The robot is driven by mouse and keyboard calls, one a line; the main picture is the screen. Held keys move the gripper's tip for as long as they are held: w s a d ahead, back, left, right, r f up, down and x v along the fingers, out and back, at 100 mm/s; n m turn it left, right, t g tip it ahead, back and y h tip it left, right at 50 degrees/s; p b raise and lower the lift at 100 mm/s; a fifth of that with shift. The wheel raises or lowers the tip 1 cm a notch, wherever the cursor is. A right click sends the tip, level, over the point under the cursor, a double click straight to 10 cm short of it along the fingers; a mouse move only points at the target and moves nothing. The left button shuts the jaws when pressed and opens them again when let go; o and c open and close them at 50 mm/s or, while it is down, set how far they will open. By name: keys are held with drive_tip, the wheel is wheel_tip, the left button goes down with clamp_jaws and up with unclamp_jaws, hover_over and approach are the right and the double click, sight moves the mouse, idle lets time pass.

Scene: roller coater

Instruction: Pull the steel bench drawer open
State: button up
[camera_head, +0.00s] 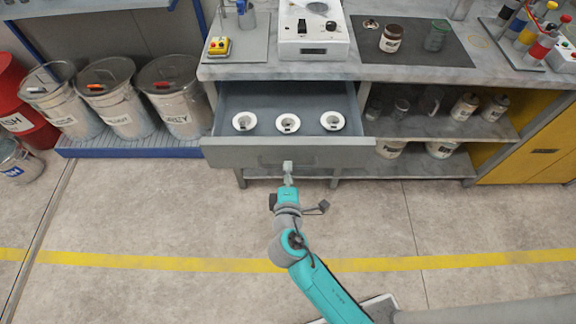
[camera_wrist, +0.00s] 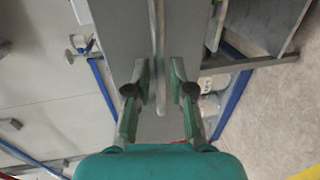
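The steel bench drawer (camera_head: 230,155) is pulled out from under the bench top, its inside showing. Three white ring-shaped pieces with dark centres (camera_head: 283,122) lie in a row in it. My gripper (camera_head: 288,166) is at the middle of the drawer's front, at its handle. In the wrist view my gripper's two fingers (camera_wrist: 159,80) stand on either side of the thin grey handle bar (camera_wrist: 158,45). A narrow gap seems to show between each finger and the bar. The handle is mostly hidden by my gripper in the head view.
Lidded bins (camera_head: 110,108) stand on a blue-edged platform at left. Open shelves with jars (camera_head: 465,106) and a yellow cabinet (camera_head: 530,150) are at right. The bench top (camera_head: 350,72) holds a white device (camera_head: 312,30). The floor in front of the drawer is clear around my arm.

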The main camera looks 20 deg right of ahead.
drive_tip(key=v, duration=0.9)
drive_tip(key=shift+s, duration=0.3)
drive_tip(key=s+d+f+m+g+y, duration=0.1)
drive_tip(key=s+d+f+m+y, duration=0.15)
drive_tip(key=s, duration=0.45)
drive_tip(key=s+d+f+m+g+y, duration=0.1)
drive_tip(key=s+d+f+y, duration=0.2)
drive_tip(key=s, duration=0.4)
drive_tip(key=s+d+r+m+t, duration=0.2)
drive_tip(key=s+r+m, duration=0.9)
drive_tip(key=s, duration=0.3)
drive_tip(key=shift+d+r+h, duration=0.3)
drive_tip(key=shift+r+h, duration=0.05)
drive_tip(key=shift+r, duration=0.05)
idle(3.6)
